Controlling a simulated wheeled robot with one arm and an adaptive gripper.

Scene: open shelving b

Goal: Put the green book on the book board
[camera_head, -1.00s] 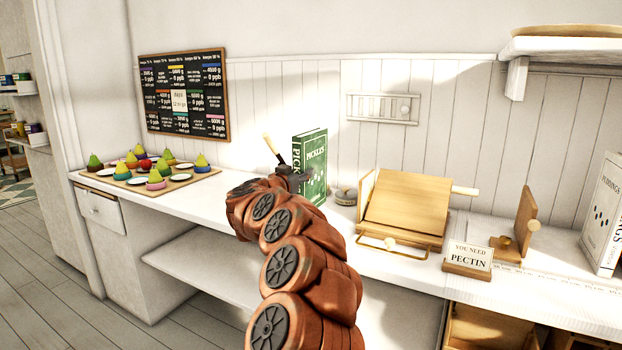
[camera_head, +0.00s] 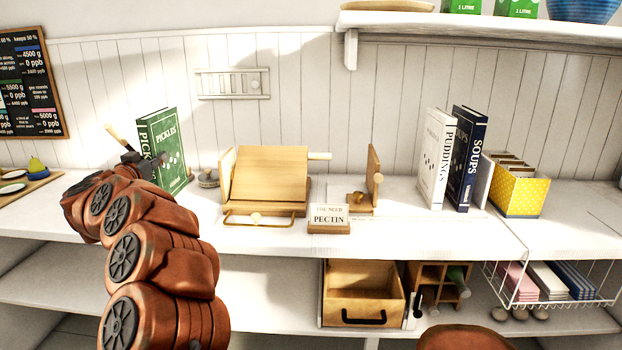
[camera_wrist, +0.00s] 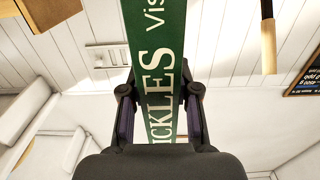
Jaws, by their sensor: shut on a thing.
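The green book (camera_head: 172,150), titled PICKLES, stands upright at the left of the counter. My gripper (camera_head: 152,163) is shut on it from the left, at its spine. The wrist view shows the spine (camera_wrist: 158,60) between the two dark fingers (camera_wrist: 160,112). Whether the book's lower edge touches the counter, I cannot tell.
A small round jar (camera_head: 208,178) sits between book and board. A PECTIN sign (camera_head: 328,218) and a small wooden stand (camera_head: 372,185) are right of the board. White and navy books (camera_head: 452,160) stand farther right. A shelf (camera_head: 480,30) overhangs there.

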